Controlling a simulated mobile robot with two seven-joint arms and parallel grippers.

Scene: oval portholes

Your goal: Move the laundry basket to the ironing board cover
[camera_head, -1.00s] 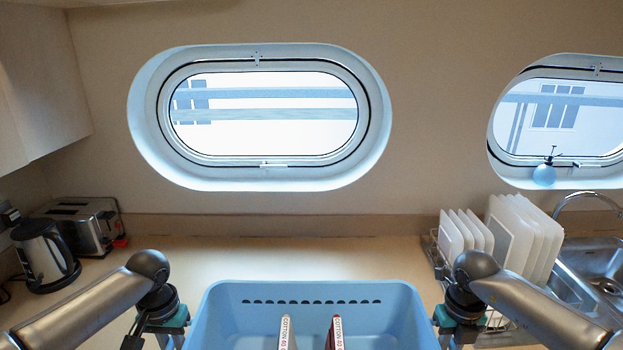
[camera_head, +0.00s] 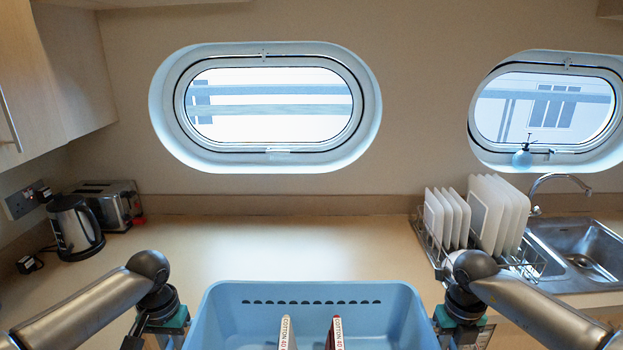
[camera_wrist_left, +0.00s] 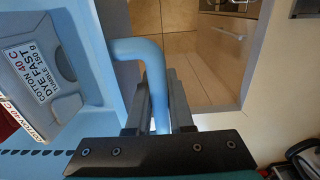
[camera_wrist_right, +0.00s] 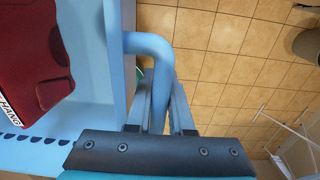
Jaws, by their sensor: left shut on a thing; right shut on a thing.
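The light blue laundry basket (camera_head: 235,312) is at the bottom middle of the head view; its near part is cut off. Two upright labelled items, a grey one (camera_wrist_left: 52,60) and a dark red one (camera_wrist_right: 30,60), are inside. My left gripper (camera_wrist_left: 159,92) is shut on the blue handle (camera_wrist_left: 150,52) on the basket's left side. My right gripper (camera_wrist_right: 160,95) is shut on the handle (camera_wrist_right: 150,45) on its right side. The right wrist view shows tiled floor below that side. I cannot make out the ironing board cover in any view.
A counter (camera_head: 265,240) runs behind the basket, bare in the middle. A kettle (camera_head: 76,228) and toaster (camera_head: 108,205) stand left. A dish rack with white plates (camera_head: 500,215) and a sink (camera_head: 580,250) are right. Thin white bars (camera_wrist_right: 290,130) stand on the tiled floor (camera_wrist_right: 225,60).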

